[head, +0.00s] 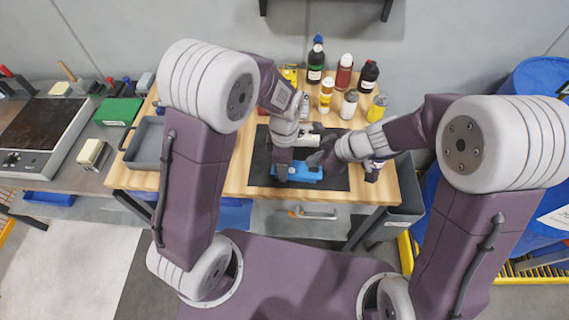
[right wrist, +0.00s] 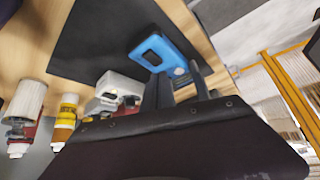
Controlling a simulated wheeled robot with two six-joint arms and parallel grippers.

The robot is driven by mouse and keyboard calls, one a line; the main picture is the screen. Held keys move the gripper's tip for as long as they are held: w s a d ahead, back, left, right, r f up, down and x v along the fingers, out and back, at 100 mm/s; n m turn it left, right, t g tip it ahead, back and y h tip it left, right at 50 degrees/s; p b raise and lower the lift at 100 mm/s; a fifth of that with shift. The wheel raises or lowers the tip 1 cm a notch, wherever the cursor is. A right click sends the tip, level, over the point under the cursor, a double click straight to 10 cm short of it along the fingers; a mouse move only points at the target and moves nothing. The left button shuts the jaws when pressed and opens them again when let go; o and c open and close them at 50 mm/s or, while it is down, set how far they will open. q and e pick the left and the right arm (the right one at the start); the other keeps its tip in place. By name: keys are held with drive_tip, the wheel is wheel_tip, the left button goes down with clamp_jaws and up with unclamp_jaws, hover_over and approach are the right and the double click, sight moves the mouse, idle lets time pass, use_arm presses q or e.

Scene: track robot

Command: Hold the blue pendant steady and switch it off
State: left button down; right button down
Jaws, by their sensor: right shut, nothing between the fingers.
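The blue pendant (head: 303,174) lies on the dark mat (head: 335,184) on the wooden bench. In the right wrist view the pendant (right wrist: 163,47) shows a dark recessed panel and a pale patch at its near end. My left gripper (head: 282,170) comes down from above onto the pendant's left part; its fingertips are too small to tell whether they grip it. My right gripper (head: 316,159) is shut and empty, at the pendant's upper edge in the head view. Its dark fingers (right wrist: 175,92) show just short of the pendant's near end; contact is unclear.
A white and grey device (right wrist: 118,88) lies close to my right fingers. Several bottles stand at the bench's back, including a dark green one (head: 316,62) and a yellow one (head: 376,108). A grey tray (head: 147,143) stands left.

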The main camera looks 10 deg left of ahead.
sight(312, 169)
drive_tip(key=shift+f, duration=0.1)
idle(0.3)
drive_tip(key=shift+f, duration=0.65)
drive_tip(key=shift+r, duration=3.05)
use_arm(q)
drive_tip(key=shift+c, duration=2.4)
unclamp_jaws()
